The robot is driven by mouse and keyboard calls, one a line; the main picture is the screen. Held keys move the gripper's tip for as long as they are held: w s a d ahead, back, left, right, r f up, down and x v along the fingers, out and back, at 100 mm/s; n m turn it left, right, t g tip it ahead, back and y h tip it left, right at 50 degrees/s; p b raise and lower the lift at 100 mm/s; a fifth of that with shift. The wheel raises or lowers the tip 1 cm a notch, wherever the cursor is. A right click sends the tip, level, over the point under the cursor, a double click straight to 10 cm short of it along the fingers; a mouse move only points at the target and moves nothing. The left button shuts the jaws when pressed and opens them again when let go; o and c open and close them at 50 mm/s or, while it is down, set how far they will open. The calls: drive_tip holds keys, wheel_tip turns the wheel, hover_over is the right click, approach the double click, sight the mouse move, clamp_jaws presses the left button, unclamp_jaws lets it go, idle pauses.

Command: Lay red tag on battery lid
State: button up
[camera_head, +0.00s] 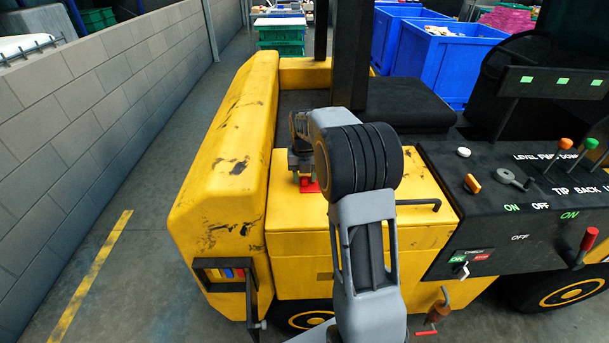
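The battery lid (285,205) is the flat yellow top of the box in the middle of the forklift, with a black bar handle at its right. The red tag (310,187) shows as a small red patch at the lid's left part, directly below my gripper (305,180). My gripper points down over the lid, partly hidden behind my arm. The tag looks to be at or very near the lid surface; I cannot tell whether it touches. The fingertips are too small to show whether they grip the tag.
A scuffed yellow body panel (225,150) rises left of the lid. The black control console (510,200) with levers and knobs stands at the right. A black seat (405,100) is behind the lid. Blue crates (435,65) and a grey wall (90,110) lie beyond.

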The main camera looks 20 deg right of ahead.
wheel_tip(320, 180, up, 11)
drive_tip(key=s+a+r+m, duration=0.3)
drive_tip(key=s+m, duration=0.1)
drive_tip(key=m, duration=0.2)
drive_tip(key=shift+s+a+f+m+t, duration=0.65)
drive_tip(key=shift+s+a+f+m, duration=0.6)
drive_tip(key=shift+s+m, duration=2.45)
drive_tip(key=shift+s+a+f+m+t, duration=0.6)
drive_tip(key=shift+s+a+f+m, duration=0.7)
drive_tip(key=shift+s+m, duration=2.35)
drive_tip(key=shift+s+a+f+m+t, duration=0.65)
drive_tip(key=shift+s+a+f+m, duration=1)
drive_tip(key=shift+m, duration=3.7)
drive_tip(key=shift+s+d+r, duration=0.25)
drive_tip(key=shift+s+r, duration=0.05)
drive_tip(key=shift+r, duration=0.3)
